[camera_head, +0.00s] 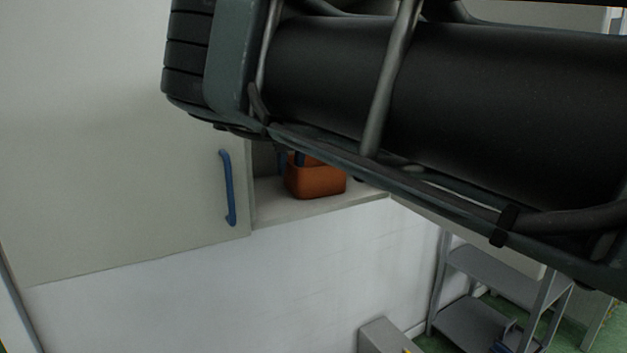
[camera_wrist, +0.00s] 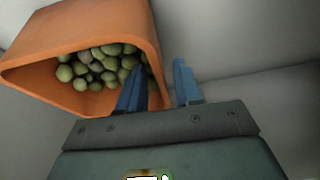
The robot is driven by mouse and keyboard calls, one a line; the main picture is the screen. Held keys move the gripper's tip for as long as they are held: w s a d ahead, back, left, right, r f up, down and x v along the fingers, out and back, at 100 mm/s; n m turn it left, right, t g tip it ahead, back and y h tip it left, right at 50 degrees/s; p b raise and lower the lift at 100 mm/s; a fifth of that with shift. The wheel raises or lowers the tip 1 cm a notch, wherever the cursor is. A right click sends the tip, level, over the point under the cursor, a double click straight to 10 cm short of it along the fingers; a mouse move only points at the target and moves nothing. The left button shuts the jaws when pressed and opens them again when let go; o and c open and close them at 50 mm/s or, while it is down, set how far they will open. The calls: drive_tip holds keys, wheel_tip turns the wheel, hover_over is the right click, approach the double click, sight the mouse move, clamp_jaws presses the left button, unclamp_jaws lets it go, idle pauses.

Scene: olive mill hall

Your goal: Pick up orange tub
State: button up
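The orange tub (camera_head: 316,181) stands on the shelf of a wall cabinet in the head view, partly hidden behind my arm. In the wrist view the tub (camera_wrist: 85,30) fills the upper left, and its mouth shows green olives (camera_wrist: 95,68) inside. My gripper (camera_wrist: 160,72) has two blue fingers spread apart at the tub's right wall. One finger overlaps the tub's opening, the other is outside, with the wall's rim between them. A gap shows beside the outer finger. In the head view the fingertips of my gripper (camera_head: 290,160) are at the tub's left rim.
A cabinet door (camera_head: 120,160) with a blue handle (camera_head: 228,188) is just left of the tub. The pale shelf (camera_head: 290,209) has bare room in front of the tub. A grey rack (camera_head: 490,272) stands lower right on a green floor. A grey box (camera_head: 382,338) is below.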

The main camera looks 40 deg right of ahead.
drive_tip(key=shift+f, duration=0.15)
clamp_jaws()
idle(0.4)
idle(1.1)
